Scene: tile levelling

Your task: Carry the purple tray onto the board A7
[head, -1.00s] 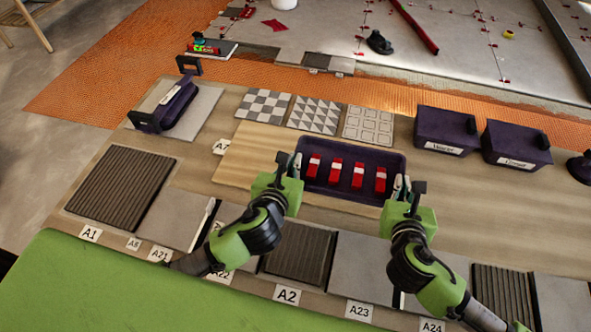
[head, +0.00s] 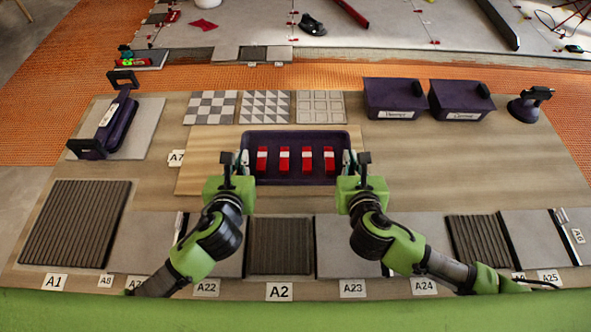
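The purple tray (head: 300,179) is a shallow dark box with several red-and-white pieces in it. It is level, over the right part of the light wooden board A7 (head: 207,160), whose label (head: 176,158) stands at its left edge. I cannot tell whether the tray rests on the board or hangs just above it. My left gripper (head: 241,160) is at the tray's left end and my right gripper (head: 348,160) at its right end. Both appear shut on its end walls; the fingertips are partly hidden.
Three patterned tiles (head: 266,107) lie just behind the tray. Two purple bins (head: 396,98) stand at the back right. A dark-handled tool (head: 108,125) lies on a grey tile at left. Grey and ribbed panels (head: 280,247) line the front. The worktop right of the tray is clear.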

